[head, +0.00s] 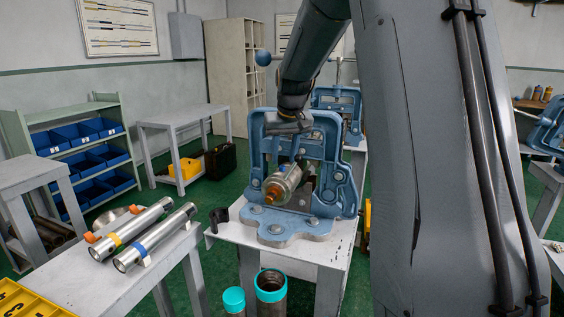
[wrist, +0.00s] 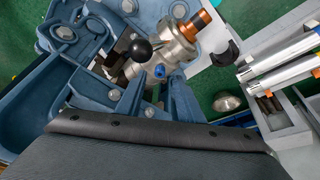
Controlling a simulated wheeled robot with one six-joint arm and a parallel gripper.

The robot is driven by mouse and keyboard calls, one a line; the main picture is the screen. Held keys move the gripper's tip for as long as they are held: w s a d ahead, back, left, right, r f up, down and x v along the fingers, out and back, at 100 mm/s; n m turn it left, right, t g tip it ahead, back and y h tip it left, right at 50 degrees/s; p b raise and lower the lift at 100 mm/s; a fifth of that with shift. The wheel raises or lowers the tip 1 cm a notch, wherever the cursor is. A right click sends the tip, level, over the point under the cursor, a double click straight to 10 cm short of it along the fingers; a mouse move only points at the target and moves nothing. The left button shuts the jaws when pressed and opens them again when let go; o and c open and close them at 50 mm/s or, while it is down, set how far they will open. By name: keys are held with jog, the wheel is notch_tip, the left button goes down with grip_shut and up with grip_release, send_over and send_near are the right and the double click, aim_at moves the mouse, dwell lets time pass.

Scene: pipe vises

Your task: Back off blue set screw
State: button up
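The blue set screw (wrist: 160,71) sits on the side of a silver metal fitting (wrist: 150,56) with a copper-coloured threaded end (wrist: 196,25). The fitting (head: 284,184) is in the blue pipe vise (head: 268,227), copper end toward the head camera. My gripper (wrist: 158,80) reaches down to the fitting from above. Its two fingers are apart, one on each side of the blue screw in the wrist view. I cannot tell whether they touch it.
A black ball knob (wrist: 142,50) stands close to the screw. A black clip (head: 219,216) lies on the vise table (head: 217,237). Two silver tubes (head: 155,235) lie on the left bench (head: 112,287). Teal-rimmed cylinders (head: 271,287) stand in front of the vise table.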

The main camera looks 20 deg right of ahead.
aim_at(282, 168)
jog(key=shift+x, duration=1.45)
jog(key=shift+c, duration=0.4)
grip_shut()
